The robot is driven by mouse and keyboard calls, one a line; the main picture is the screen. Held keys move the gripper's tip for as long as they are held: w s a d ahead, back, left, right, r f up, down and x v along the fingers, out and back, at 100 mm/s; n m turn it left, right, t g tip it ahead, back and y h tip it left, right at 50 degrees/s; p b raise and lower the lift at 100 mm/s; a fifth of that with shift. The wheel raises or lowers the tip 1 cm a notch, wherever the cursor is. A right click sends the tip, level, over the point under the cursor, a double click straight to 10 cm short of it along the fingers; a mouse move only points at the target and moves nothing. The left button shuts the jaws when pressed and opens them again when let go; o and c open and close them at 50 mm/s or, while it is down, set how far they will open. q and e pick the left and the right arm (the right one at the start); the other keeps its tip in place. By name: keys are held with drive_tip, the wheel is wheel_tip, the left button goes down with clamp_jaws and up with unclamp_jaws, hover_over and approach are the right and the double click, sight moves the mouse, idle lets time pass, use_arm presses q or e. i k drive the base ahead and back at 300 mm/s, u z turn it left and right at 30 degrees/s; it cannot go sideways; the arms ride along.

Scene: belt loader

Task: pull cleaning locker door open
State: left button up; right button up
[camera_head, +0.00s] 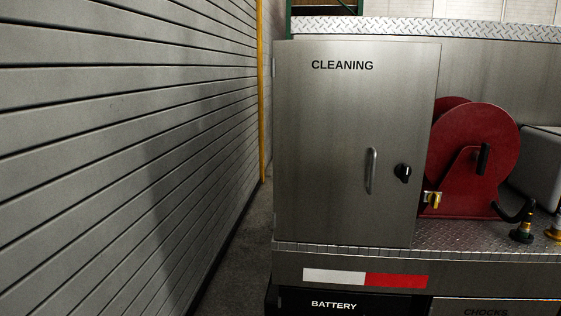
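The cleaning locker door (325,150) is a flat grey metal panel marked "CLEANING", in the middle of the head view. It looks shut. A vertical metal handle (371,170) sits on its right half. A black knob or latch (403,173) is just right of the handle, near the door's right edge. Hinges show at the door's left edge. Neither my left nor my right gripper is in view.
A red hose reel (476,155) stands right of the locker on a tread-plate deck (465,236). A slatted grey wall (110,130) runs along the left, with a narrow floor gap (240,250) beside the locker. Below is a panel marked "BATTERY" (350,304).

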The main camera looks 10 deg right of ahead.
sight(346, 113)
drive_tip(key=u, duration=0.85)
drive_tip(key=i, duration=1.15)
drive_tip(key=z, duration=1.6)
